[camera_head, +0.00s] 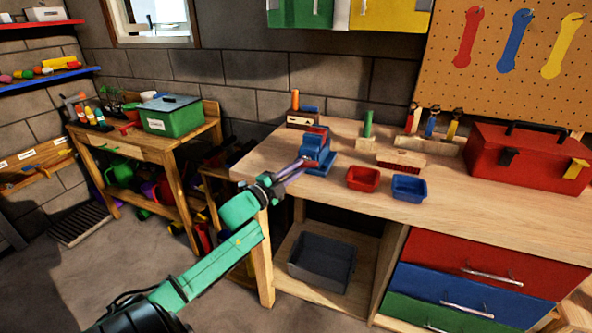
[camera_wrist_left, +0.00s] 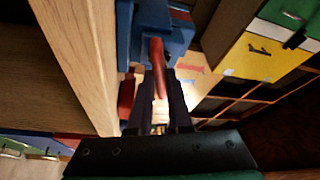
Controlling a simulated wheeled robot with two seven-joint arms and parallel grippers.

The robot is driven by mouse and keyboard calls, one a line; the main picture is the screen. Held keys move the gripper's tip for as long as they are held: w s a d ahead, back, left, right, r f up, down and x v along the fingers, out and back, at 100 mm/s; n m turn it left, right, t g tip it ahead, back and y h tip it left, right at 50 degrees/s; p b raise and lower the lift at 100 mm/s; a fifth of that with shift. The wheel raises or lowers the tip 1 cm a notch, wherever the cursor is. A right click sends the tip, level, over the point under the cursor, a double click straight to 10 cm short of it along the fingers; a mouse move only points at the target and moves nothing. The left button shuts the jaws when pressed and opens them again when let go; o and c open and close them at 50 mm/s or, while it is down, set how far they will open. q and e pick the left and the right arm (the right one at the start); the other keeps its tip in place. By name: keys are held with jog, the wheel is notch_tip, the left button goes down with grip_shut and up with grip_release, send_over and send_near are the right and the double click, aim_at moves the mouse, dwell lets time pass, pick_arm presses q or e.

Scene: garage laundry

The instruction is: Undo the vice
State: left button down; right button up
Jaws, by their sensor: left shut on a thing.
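The blue vice (camera_head: 318,150) is mounted at the left front corner of the wooden workbench. In the left wrist view the vice (camera_wrist_left: 160,22) is at the top, with its red handle (camera_wrist_left: 158,66) pointing toward my gripper. My left gripper (camera_head: 302,164) reaches the vice from the front left. In the wrist view its dark fingers are on both sides of the red handle and shut on it. The fingers and the vice body hide part of the handle. Whether the vice jaws are apart cannot be told. My right gripper is not in view.
A red tray (camera_head: 363,179) and a blue tray (camera_head: 409,188) stand right of the vice on the workbench (camera_head: 480,213). A red toolbox (camera_head: 528,160) is farther right. A dark grey bin (camera_head: 321,261) sits on the lower shelf. Floor left of my arm is clear.

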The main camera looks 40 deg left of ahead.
pick_arm(q)
jog(key=shift+d+f+n+t+y, duration=0.1)
jog(key=shift+n+t+y, duration=0.5)
jog(key=shift+n, duration=1.45)
jog(key=shift+d+n+t+y, duration=0.1)
jog(key=shift+n+t+y, duration=0.45)
jog(key=shift+n, duration=1.5)
jog(key=shift+y, duration=0.25)
jog(key=c, duration=1.1)
grip_release()
jog(key=shift+c, duration=0.2)
jog(key=o, duration=0.3)
jog(key=shift+w+f, duration=0.15)
